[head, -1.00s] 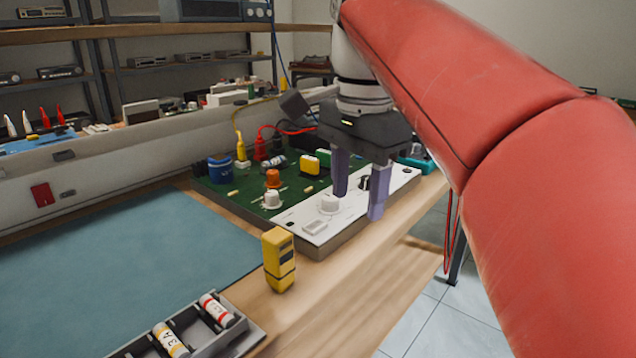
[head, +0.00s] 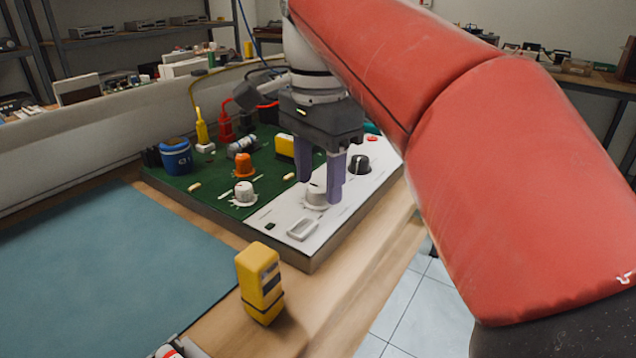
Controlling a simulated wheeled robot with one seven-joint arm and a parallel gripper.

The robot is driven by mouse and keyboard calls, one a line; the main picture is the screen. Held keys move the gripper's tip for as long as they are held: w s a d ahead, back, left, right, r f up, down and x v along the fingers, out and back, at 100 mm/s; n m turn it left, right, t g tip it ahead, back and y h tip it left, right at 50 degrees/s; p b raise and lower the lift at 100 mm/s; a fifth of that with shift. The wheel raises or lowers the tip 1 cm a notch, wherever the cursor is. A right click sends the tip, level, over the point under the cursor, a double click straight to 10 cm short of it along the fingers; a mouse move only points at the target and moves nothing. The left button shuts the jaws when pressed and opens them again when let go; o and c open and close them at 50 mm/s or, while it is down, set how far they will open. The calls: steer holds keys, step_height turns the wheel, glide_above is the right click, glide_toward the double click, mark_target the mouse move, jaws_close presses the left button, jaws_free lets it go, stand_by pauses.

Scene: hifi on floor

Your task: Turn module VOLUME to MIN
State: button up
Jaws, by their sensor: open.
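The module is a white panel (head: 282,216) on the right side of a green circuit board (head: 205,187). On the panel are a white knob (head: 316,196), a black knob (head: 359,164), a light slider or switch (head: 303,229) and a red button (head: 372,138). The lettering is too small to read, so I cannot tell which knob is VOLUME. My gripper (head: 320,190) points down with its purple fingers open around or just in front of the white knob. The fingers partly cover that knob. I cannot tell whether they touch it.
A yellow meter (head: 260,284) stands on the wooden bench in front of the panel. An orange knob (head: 244,164), a white knob (head: 244,192) and a blue cylinder (head: 176,157) stand on the green board. A blue mat (head: 110,265) lies clear at left.

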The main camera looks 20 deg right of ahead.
steer(key=shift+f, duration=0.5)
steer(key=shift+c, duration=0.4)
steer(key=c, duration=0.9)
